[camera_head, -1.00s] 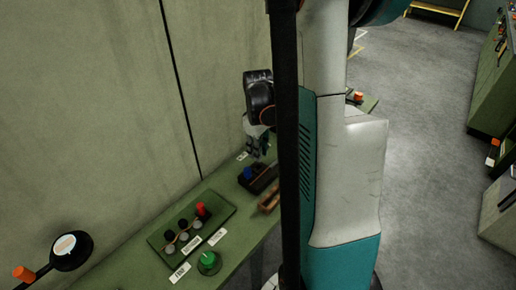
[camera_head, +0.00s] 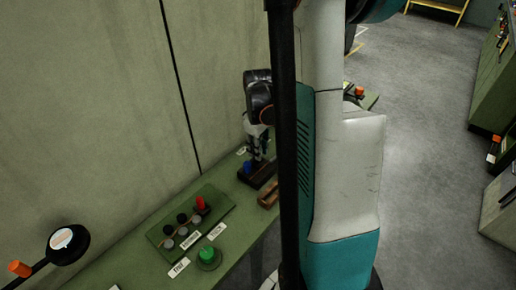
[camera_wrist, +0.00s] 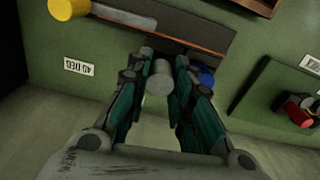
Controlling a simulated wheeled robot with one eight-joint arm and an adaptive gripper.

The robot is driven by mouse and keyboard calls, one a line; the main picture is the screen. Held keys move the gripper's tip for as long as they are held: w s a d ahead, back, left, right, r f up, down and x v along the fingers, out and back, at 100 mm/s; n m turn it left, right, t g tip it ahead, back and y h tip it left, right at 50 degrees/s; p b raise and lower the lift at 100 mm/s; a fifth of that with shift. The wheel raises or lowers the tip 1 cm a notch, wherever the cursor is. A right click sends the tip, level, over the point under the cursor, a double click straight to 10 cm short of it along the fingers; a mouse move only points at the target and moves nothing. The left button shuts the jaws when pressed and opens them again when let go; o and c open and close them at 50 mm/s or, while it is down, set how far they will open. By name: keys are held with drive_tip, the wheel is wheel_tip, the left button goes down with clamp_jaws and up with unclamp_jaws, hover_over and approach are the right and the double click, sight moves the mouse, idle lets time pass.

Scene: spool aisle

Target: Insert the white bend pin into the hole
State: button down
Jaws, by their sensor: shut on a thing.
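My gripper (camera_wrist: 158,72) is shut on the white bend pin (camera_wrist: 160,78). In the wrist view the pin's pale round end shows between the fingers. In the head view my gripper (camera_head: 258,152) is over the dark block (camera_head: 264,175) on the green bench. The dark block also shows in the wrist view (camera_wrist: 188,30), behind the fingers. The hole is not visible; the fingers and pin cover that part of the block. I cannot tell whether the pin touches the block.
A blue peg (camera_wrist: 207,77) stands close to the right finger. A yellow cylinder (camera_wrist: 68,9) is at the upper left in the wrist view. A green panel (camera_head: 205,228) with red, black and grey knobs and a green knob (camera_head: 207,253) are nearer. The wall (camera_head: 100,100) borders the bench.

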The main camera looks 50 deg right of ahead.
drive_tip(key=shift+f+b, duration=1.25)
drive_tip(key=shift+f, duration=0.35)
drive_tip(key=c, duration=1.3)
unclamp_jaws()
drive_tip(key=shift+r, duration=0.1)
drive_tip(key=shift+c, duration=0.2)
drive_tip(key=shift+r, duration=0.1)
